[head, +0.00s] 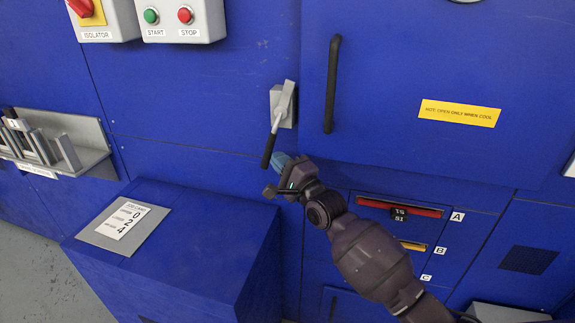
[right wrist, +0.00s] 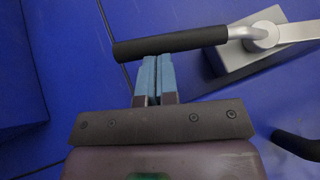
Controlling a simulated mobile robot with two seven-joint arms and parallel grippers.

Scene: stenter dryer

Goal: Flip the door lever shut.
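The door lever (head: 283,105) sits on a grey mounting plate on the blue panel, left of the door. Its metal arm slants down and slightly left to a black grip (head: 268,151). In the right wrist view the black grip (right wrist: 170,44) lies across the picture, with the plate (right wrist: 250,50) at right. My right gripper (head: 283,160) is just right of the grip's lower end. Its blue fingers (right wrist: 153,74) are together, with nothing between them. Their tips reach the grip's near edge; I cannot tell whether they touch. My left gripper is not in view.
The blue door (head: 430,65) with a black vertical handle (head: 332,84) is right of the lever. A blue box with a job card (head: 123,219) stands below left. A grey rack (head: 78,138) is at far left, and start/stop buttons (head: 168,16) are above.

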